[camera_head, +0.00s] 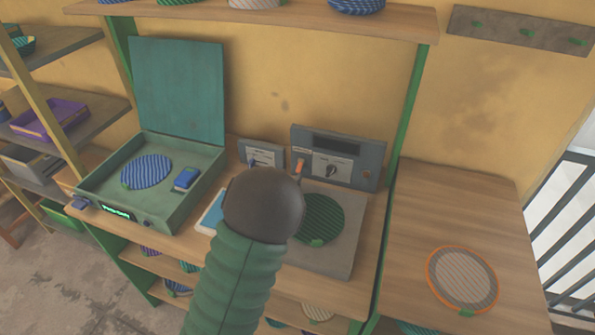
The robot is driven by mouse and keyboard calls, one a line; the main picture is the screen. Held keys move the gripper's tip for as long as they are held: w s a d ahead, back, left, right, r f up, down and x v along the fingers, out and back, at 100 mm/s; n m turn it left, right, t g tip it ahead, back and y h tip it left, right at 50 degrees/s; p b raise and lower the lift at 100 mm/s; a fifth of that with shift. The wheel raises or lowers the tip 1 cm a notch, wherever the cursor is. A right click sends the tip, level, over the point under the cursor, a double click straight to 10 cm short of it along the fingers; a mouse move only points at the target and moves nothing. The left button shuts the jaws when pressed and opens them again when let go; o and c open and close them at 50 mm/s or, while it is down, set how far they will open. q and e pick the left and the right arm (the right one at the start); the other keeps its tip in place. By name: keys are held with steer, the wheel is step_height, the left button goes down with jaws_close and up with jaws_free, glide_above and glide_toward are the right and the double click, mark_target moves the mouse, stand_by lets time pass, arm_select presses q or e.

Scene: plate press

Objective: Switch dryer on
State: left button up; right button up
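A grey control panel (340,157) stands at the back of the bench, with a dark display, a black knob (331,171) and a small red-orange button (366,174). A smaller panel (261,153) with a switch is to its left. In front is a grey plate bed (341,252) bearing a dark green striped disc (320,219). Which unit is the dryer is not clear. My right gripper is out of view.
A green case (205,197) with its lid up holds a blue striped disc (146,171) and a blue block (186,179). An orange-rimmed disc (461,279) lies on the right table (430,214). A shelf (310,16) overhangs the bench.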

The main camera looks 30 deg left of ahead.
mark_target(299, 168)
arm_select(q)
steer(key=x, duration=0.7)
steer(key=shift+w+a+f, duration=0.1)
steer(key=shift+w, duration=0.25)
jaws_close()
